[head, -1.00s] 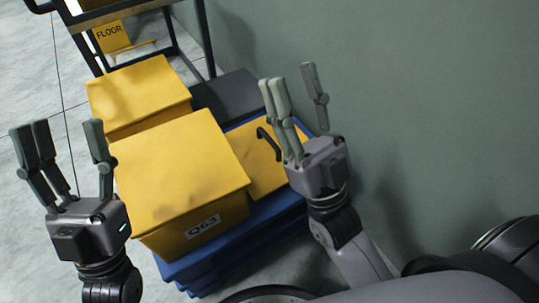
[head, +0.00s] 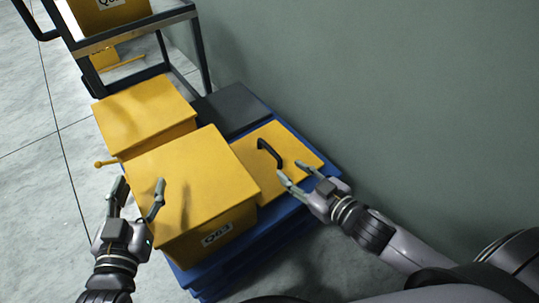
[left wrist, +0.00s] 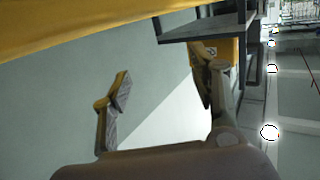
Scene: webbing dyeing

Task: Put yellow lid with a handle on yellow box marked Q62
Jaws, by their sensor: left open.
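The yellow lid (head: 303,157) with a black handle (head: 266,149) lies flat on the blue stack, right of the front yellow box. My right gripper (head: 292,173) is over the lid's near right part, close to the handle; its fingers are apart with nothing between them. My left gripper (head: 137,194) is open and empty beside the left side of the front box. A yellow box (head: 110,5) stands on the cart at the top; its label is cut off and its last character is hard to read. The left wrist view shows the left gripper's spread fingers (left wrist: 165,95).
The front closed yellow box (head: 190,180) carries a label that looks like Q63. Another closed yellow box (head: 145,110) is behind it. A dark grey box (head: 232,108) sits beside that. Blue pallets (head: 235,255) lie underneath. A wall is on the right; open floor on the left.

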